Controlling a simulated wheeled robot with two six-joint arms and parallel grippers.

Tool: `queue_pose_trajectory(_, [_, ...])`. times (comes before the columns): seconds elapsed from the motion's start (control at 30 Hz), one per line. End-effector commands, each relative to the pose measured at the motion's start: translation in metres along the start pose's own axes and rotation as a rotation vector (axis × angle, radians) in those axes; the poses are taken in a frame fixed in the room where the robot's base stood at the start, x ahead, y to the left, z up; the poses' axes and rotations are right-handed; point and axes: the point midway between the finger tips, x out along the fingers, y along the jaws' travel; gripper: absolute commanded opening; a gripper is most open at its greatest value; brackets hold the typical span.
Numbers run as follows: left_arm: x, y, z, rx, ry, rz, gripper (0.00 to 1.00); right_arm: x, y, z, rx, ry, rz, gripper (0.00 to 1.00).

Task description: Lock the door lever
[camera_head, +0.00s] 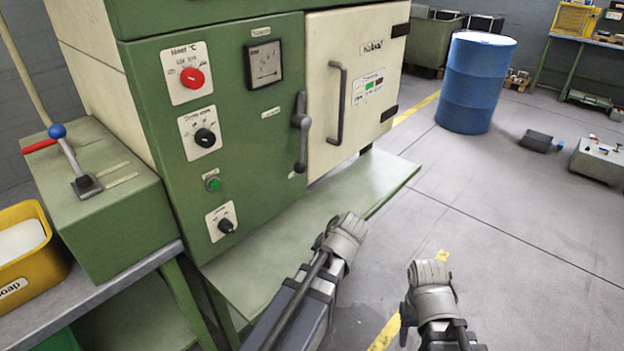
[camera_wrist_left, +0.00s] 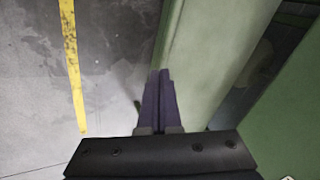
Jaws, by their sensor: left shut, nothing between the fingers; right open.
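The dark grey door lever (camera_head: 301,130) is mounted on the green machine front, just left of the cream door (camera_head: 360,60). It stands about upright, with its long end pointing down. The door looks closed and has a dark fixed handle (camera_head: 338,103). My left gripper (camera_head: 348,228) is below and right of the lever, over the green shelf's edge, apart from the lever. In the left wrist view its fingers (camera_wrist_left: 161,82) are together and empty. My right gripper (camera_head: 430,270) is over the floor, farther right, open and empty; its fingertips are hard to make out.
The green shelf (camera_head: 300,235) juts out below the machine front. Dials and knobs sit left of the lever. A green box with a red and blue-knobbed lever (camera_head: 70,155) stands at left. A blue barrel (camera_head: 476,85) stands at back right; floor between is open.

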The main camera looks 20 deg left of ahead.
Motion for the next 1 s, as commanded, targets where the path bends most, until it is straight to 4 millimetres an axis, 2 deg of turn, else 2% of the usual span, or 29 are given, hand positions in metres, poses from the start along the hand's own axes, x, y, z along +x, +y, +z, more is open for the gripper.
queue_pose_trajectory(0.17, [-0.014,-0.034,-0.041,0.021,0.095,-0.263,0.0,0.002,0.0,0.0,0.0,0.0,0.0,0.5])
queue_pose_trajectory(0.27, [-0.037,-0.052,-0.07,0.04,0.176,-0.441,0.0,0.001,0.0,0.0,0.0,0.0,0.0,0.5])
queue_pose_trajectory(0.4, [-0.084,-0.07,-0.113,0.071,0.315,-0.697,0.0,0.001,0.0,0.0,0.0,0.0,0.0,0.5])
queue_pose_trajectory(0.53, [-0.127,-0.074,-0.143,0.095,0.431,-0.879,0.0,0.001,0.0,0.0,0.0,0.0,0.0,0.5])
queue_pose_trajectory(0.6, [-0.146,-0.073,-0.153,0.106,0.478,-0.948,0.0,0.001,0.0,0.0,0.0,0.0,0.0,0.5])
queue_pose_trajectory(0.73, [-0.168,-0.071,-0.165,0.119,0.535,-1.028,0.0,0.001,0.0,0.0,0.0,0.0,0.0,0.5])
queue_pose_trajectory(1.0, [-0.176,-0.07,-0.167,0.124,0.555,-1.057,0.0,0.001,0.0,0.0,0.0,0.0,0.0,0.5])
